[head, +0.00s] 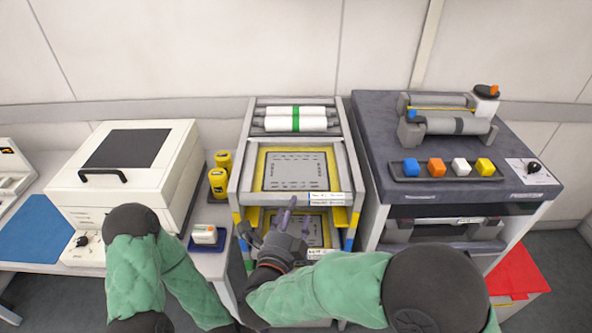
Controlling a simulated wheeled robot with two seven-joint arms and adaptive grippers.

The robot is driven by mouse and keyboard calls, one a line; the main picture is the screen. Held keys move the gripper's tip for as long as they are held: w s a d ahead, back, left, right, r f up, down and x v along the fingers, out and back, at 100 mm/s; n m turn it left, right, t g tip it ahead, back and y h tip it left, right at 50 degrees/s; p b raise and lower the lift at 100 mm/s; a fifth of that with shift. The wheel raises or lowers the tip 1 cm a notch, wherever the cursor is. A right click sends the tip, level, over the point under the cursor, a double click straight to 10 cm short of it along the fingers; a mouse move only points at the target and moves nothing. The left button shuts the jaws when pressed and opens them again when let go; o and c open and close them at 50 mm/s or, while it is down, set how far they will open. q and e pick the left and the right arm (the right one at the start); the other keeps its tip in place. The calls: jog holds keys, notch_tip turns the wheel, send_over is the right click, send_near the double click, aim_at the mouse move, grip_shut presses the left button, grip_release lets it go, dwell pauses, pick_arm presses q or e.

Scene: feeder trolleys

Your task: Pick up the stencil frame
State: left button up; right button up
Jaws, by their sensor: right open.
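One stencil frame (258,193), a pale frame with a yellow border and a grey patterned sheet, lies on the upper level of the middle trolley. A second similar frame (327,229) lies on the level below, partly hidden by my right gripper. My right gripper (268,219) is open and empty in front of the trolley, over the near left part of the lower frame. I cannot tell whether it touches that frame. My left arm comes in at the lower left, but its gripper is not in view.
White rolls (312,124) with a green band lie at the trolley's back. A dark-topped cabinet (384,133) stands close on the right, with coloured blocks in a tray. A white lidded machine (172,178) and yellow jars (218,181) are on the left. A red surface (519,272) is low right.

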aim_at(296, 205)
jog(key=shift+b+x, duration=0.6)
jog(key=shift+x, duration=2.25)
grip_shut()
